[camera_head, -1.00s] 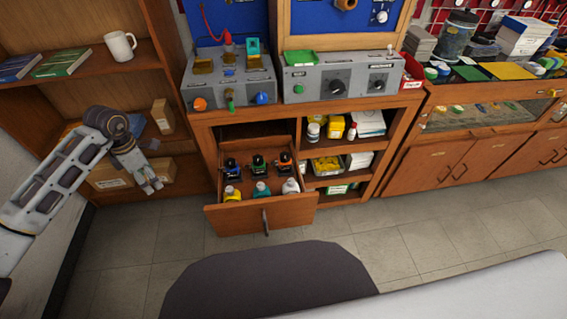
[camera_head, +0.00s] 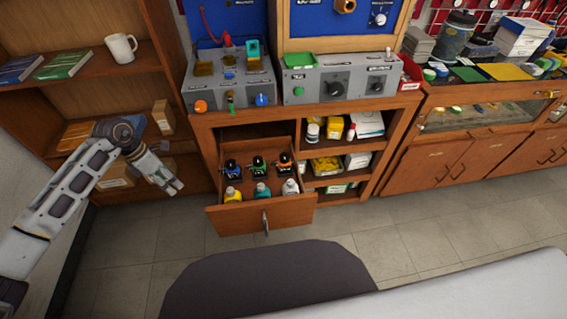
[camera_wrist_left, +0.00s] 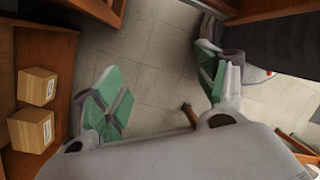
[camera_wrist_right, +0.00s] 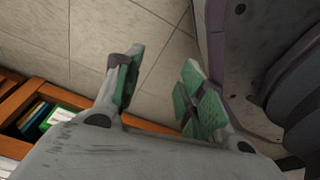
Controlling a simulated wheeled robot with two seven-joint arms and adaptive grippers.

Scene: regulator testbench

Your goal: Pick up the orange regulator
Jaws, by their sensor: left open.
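The orange regulator (camera_head: 284,163) is a small black piece with an orange part, in the open drawer (camera_head: 262,218). It is the rightmost of three in the back row, beside a green one (camera_head: 258,165) and a blue one (camera_head: 232,167). My left gripper (camera_head: 174,187) is left of the drawer, apart from it, in front of the shelf. The left wrist view (camera_wrist_left: 160,95) shows its green-padded fingers wide apart with nothing between them. My right gripper (camera_wrist_right: 160,88) shows only in its wrist view, fingers apart and empty over floor tiles.
Bottles with yellow (camera_head: 232,194), teal (camera_head: 263,190) and white (camera_head: 291,187) stand in the drawer's front row. A grey control box (camera_head: 230,92) sits above the drawer. Bookshelves (camera_head: 90,85) stand at left. The floor before the drawer is partly clear; a dark rounded shape (camera_head: 265,285) fills the foreground.

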